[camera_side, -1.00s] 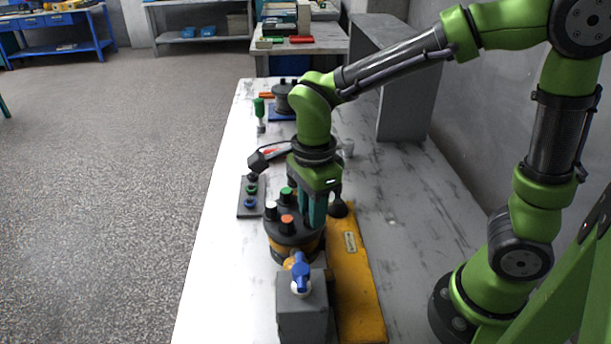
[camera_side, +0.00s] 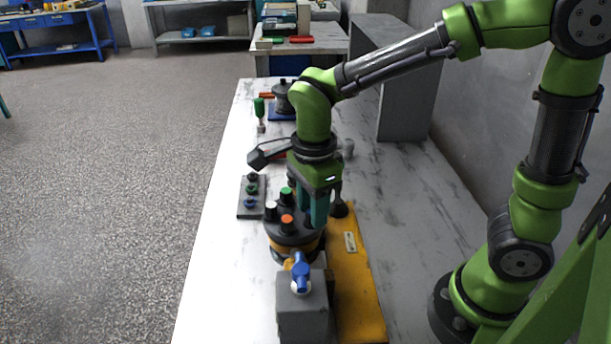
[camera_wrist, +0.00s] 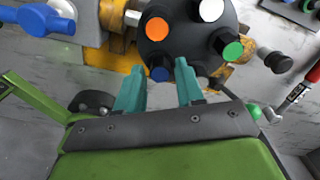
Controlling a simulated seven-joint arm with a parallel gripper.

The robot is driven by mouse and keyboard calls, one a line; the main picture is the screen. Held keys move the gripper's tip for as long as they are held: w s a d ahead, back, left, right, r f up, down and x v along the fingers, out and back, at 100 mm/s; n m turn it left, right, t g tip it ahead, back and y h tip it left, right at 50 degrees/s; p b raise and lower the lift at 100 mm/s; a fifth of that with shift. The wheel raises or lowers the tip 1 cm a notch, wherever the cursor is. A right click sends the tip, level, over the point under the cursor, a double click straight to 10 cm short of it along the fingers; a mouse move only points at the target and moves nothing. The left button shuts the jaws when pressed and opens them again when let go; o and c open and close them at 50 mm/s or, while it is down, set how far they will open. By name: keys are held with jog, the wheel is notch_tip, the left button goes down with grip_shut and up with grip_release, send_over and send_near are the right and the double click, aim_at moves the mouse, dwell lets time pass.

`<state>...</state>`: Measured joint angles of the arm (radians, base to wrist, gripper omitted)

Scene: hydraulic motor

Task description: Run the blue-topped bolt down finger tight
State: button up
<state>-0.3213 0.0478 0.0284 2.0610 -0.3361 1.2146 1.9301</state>
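The motor (camera_side: 290,241) is a dark round body with several colour-topped bolts on its top face; it also shows in the wrist view (camera_wrist: 185,35). The blue-topped bolt (camera_wrist: 160,74) is at the motor's near edge in the wrist view; in the side view my gripper hides it. My gripper (camera_wrist: 160,68) points down over the motor, and its teal fingers are apart. The blue top appears between the fingertips with a gap on each side. My gripper also shows in the side view (camera_side: 318,222). The bolt's shank and its depth in the hole are hidden.
Orange (camera_wrist: 158,28), white (camera_wrist: 211,9) and green (camera_wrist: 232,50) bolt tops stand close to the fingers. A blue handle (camera_side: 301,271) sits on a grey block (camera_side: 303,312) in front. A dark rack (camera_side: 250,197) is left of the motor, and a yellow base (camera_side: 354,290) is right.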

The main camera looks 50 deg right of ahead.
jog(key=shift+r, duration=2)
jog(key=shift+f+n, duration=0.2)
jog(key=shift+n, duration=0.7)
jog(key=n, duration=0.4)
jog(key=shift+f, duration=0.25)
jog(key=n, duration=0.5)
jog(key=shift+f+n, duration=0.15)
jog(key=shift+n, duration=0.15)
jog(key=shift+f, duration=0.95)
jog(key=shift+f, duration=0.9)
jog(key=shift+r, duration=0.2)
jog(key=shift+c, duration=0.3)
